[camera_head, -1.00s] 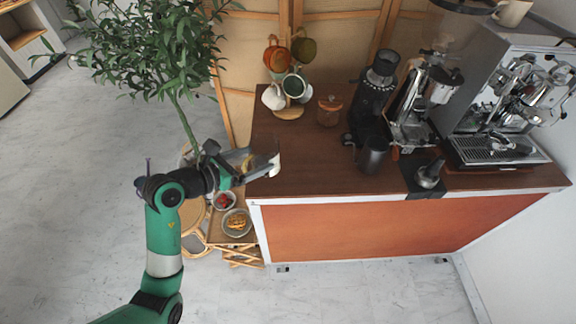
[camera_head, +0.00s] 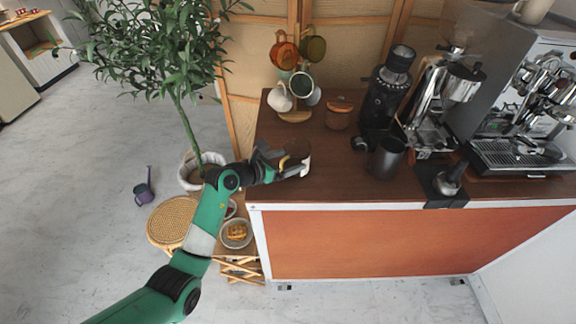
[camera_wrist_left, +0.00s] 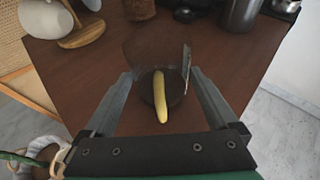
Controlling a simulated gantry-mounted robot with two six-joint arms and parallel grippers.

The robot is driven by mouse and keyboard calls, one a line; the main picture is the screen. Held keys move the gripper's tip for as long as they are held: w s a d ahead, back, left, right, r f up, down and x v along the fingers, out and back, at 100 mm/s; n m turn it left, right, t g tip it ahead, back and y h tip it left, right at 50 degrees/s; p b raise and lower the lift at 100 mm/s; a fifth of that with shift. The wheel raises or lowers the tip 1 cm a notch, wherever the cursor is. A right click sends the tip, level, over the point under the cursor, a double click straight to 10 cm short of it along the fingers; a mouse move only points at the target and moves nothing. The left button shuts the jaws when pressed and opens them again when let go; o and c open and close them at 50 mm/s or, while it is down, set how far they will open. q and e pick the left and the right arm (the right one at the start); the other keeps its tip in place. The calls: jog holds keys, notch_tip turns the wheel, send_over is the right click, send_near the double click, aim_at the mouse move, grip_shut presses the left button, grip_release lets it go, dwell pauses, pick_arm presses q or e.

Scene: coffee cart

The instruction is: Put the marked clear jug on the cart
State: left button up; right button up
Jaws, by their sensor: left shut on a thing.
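The clear jug (camera_head: 296,158) is see-through, with a yellow strip on the side facing my gripper and a pale patch on the right. My left gripper (camera_head: 278,165) is shut on the jug, and the jug is over the left end of the cart's dark wooden top (camera_head: 330,160). The left wrist view shows the jug (camera_wrist_left: 160,58) between the two fingers (camera_wrist_left: 161,76), its yellow strip (camera_wrist_left: 160,97) facing the camera. I cannot tell whether its base touches the cart top. My right gripper is not in view.
A mug tree (camera_head: 295,115) with several mugs and a wooden-lidded jar (camera_head: 338,113) stand behind the jug. A dark cup (camera_head: 387,158), a grinder (camera_head: 385,95) and an espresso machine (camera_head: 520,120) stand to the right. The cart top between jug and cup is clear.

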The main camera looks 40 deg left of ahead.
pick_arm(q)
jog(key=shift+f, duration=0.1)
jog(key=o, duration=1.2)
jog(key=shift+c, duration=0.2)
jog(key=p+v, duration=0.5)
jog(key=v, duration=0.7)
